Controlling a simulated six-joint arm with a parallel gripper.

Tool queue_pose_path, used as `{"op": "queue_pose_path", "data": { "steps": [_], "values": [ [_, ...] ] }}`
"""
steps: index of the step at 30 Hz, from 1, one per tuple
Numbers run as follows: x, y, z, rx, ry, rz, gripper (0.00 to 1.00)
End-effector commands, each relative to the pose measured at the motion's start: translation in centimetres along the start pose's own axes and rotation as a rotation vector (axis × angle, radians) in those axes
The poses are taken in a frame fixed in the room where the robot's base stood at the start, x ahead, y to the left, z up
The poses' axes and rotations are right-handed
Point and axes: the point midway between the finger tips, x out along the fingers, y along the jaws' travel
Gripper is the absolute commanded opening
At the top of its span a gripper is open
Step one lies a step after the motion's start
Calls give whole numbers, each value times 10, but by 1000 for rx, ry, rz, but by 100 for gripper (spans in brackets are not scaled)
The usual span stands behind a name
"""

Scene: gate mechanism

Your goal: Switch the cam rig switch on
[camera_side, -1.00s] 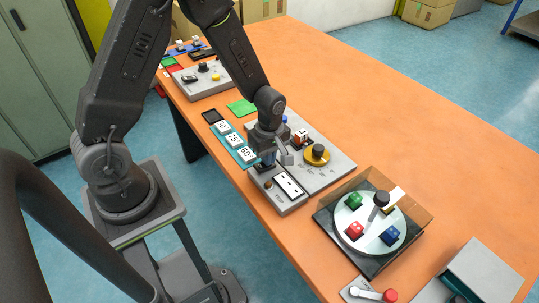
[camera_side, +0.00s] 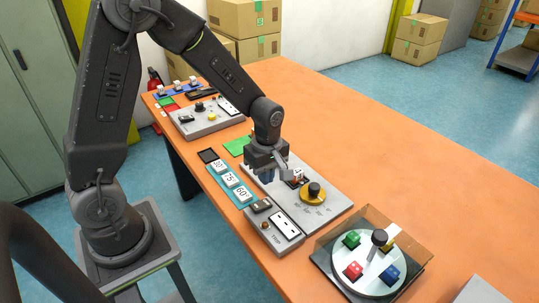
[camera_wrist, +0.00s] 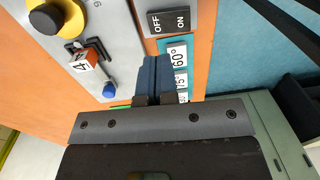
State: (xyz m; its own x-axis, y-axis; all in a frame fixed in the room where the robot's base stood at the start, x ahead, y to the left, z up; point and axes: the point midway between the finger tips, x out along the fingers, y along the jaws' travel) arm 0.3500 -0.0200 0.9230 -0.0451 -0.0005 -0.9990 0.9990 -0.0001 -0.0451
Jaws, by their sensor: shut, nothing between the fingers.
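The cam rig switch (camera_side: 261,206) is a dark rocker on a small grey box (camera_side: 275,230). In the wrist view the rocker (camera_wrist: 169,20) reads OFF on its left half and ON on its right half. I cannot tell which half is pressed in. My gripper (camera_side: 268,177) is above and behind the switch in the side view, apart from it, near the number cards. In the wrist view its blue fingers (camera_wrist: 154,60) are shut together and empty, with their tips just below the switch in the picture.
A grey panel (camera_side: 325,215) beside the box carries a yellow dial (camera_side: 312,194), a numbered block (camera_wrist: 84,57) and a blue knob (camera_wrist: 109,90). Number cards (camera_side: 231,181) lie to the left. A round turntable (camera_side: 347,270) stands in front.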

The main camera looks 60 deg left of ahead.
Motion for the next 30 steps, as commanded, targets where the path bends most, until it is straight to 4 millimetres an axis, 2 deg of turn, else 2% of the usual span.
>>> {"op": "queue_pose_path", "data": {
  "steps": [3,9,15,26,30],
  "values": [
    [-28,5,0,0,0,6,0],
    [-57,10,0,0,0,2,0],
    [-68,11,0,0,0,-1,0],
    [-70,10,0,12,0,4,0],
    [-91,-1,4,139,8,53,0]
  ]
}}
